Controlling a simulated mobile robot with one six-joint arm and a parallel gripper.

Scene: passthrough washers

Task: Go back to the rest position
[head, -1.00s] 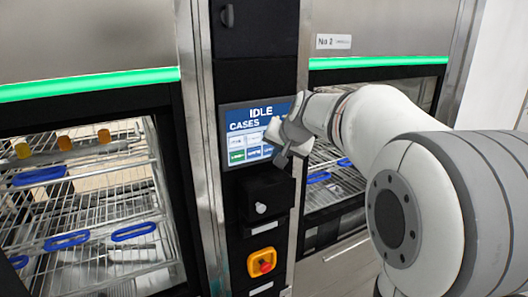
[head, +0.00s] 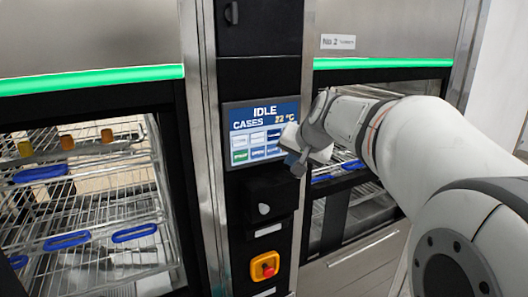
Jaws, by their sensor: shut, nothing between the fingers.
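My gripper (head: 296,163) is in front of the right edge of the control panel screen (head: 259,132). Its fingers look small and partly blurred, and they appear shut with nothing held. My arm reaches in from the right side of the head view. The screen reads "IDLE", "CASES" and "22 °C", with several small buttons in its lower part, one of them green. The gripper covers the screen's lower right corner, and I cannot tell the exact gap between them.
Left washer's glass (head: 85,215) shows wire racks with blue handles. A second washer, with a sign (head: 338,42), stands at right behind my arm. Below the screen are a black box (head: 266,200) with a knob and a yellow-and-red emergency stop (head: 265,266). Green light strips run above both windows.

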